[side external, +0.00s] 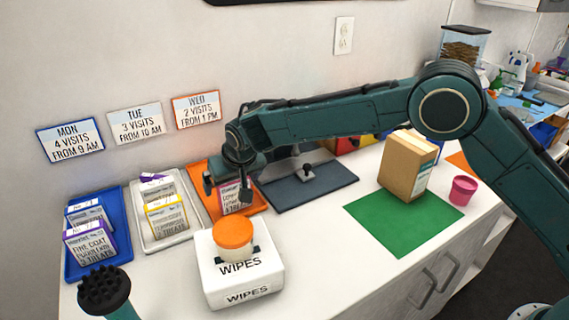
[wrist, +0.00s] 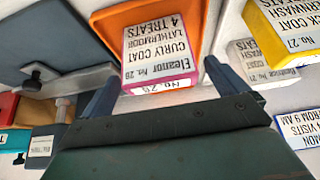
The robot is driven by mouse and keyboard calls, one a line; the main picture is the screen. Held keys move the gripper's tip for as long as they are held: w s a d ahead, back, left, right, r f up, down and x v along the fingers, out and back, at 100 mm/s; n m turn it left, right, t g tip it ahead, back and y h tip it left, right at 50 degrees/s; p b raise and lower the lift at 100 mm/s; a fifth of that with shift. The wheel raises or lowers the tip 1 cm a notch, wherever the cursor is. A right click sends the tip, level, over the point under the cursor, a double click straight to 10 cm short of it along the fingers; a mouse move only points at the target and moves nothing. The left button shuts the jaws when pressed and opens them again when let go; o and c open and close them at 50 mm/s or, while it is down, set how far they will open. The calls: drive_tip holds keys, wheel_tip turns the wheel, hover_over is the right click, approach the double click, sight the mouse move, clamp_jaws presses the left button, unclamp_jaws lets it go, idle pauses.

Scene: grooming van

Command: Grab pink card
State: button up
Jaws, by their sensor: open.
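The pink card (wrist: 160,45) is a pink-edged white block in the orange tray (wrist: 75,12). In the wrist view its print is upside down and reads Eleanor No. 28, curly coat, 4 treats. In the side view the card (side external: 230,203) shows partly below my gripper, which hides its top. My gripper (side external: 229,190) is open above the orange tray (side external: 253,203). In the wrist view my gripper's fingers (wrist: 160,88) lie to either side of the card's near end, with gaps; whether they touch it is not clear.
A blue tray (side external: 118,234) and a white tray (side external: 186,225) with other cards stand left of the orange tray. A wipes box (side external: 241,280) stands in front. A dark slab with a knob (side external: 325,190) lies to the right. The green mat (side external: 405,230) bears a cardboard box (side external: 405,165).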

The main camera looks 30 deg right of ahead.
drive_tip(key=c, duration=1.1)
drive_tip(key=shift+o, duration=0.2)
drive_tip(key=shift+r, duration=0.1)
wheel_tip(320, 180, up, 20)
idle(0.8)
